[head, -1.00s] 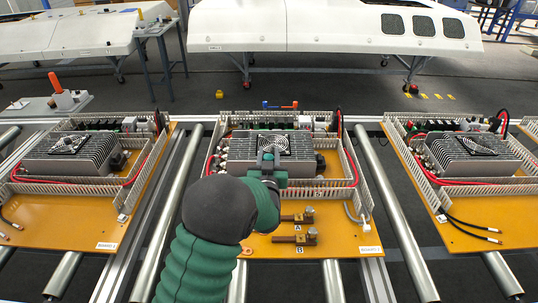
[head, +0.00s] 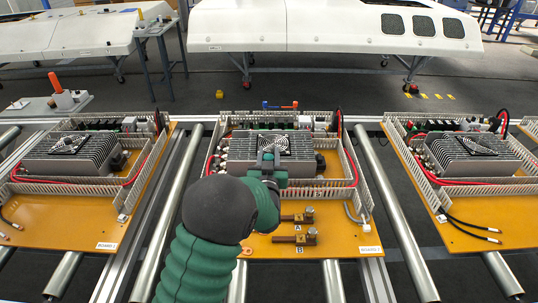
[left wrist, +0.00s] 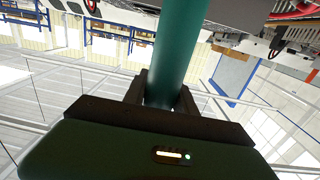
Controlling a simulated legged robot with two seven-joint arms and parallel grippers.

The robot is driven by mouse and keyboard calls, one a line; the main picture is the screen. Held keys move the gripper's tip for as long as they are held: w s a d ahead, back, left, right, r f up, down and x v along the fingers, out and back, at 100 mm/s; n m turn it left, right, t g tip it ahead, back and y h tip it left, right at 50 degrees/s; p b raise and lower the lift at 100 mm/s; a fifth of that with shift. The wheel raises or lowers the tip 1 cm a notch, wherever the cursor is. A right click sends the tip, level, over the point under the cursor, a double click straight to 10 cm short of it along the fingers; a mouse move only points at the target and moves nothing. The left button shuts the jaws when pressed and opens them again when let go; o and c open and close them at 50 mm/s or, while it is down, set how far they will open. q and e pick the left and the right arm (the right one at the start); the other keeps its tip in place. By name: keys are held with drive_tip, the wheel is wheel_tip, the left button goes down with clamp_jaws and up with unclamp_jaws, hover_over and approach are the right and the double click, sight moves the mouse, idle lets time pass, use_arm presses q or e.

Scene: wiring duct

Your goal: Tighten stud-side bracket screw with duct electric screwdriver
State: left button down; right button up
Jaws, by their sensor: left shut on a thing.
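My left gripper (head: 266,174) is over the middle board, at the front of the finned grey unit (head: 295,150). In the left wrist view it (left wrist: 163,92) is shut on a teal cylinder, the body of the electric screwdriver (left wrist: 182,45). The tool's tip is hidden. Two copper-coloured brackets with bolts, the upper one (head: 298,217) and the lower one (head: 296,238), lie on the orange board (head: 340,240) near labels A and B. I cannot tell which screw is the stud-side one. My right gripper is not in view.
White duct walls (head: 352,165) frame the unit, with a red cable inside. Similar boards stand left (head: 60,215) and right (head: 480,225), with metal rollers (head: 165,225) between. A grey plate with an orange-handled item (head: 56,83) lies far left.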

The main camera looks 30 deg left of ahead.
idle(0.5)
use_arm(q)
wheel_tip(320, 180, up, 6)
drive_tip(key=p, duration=0.4)
idle(0.6)
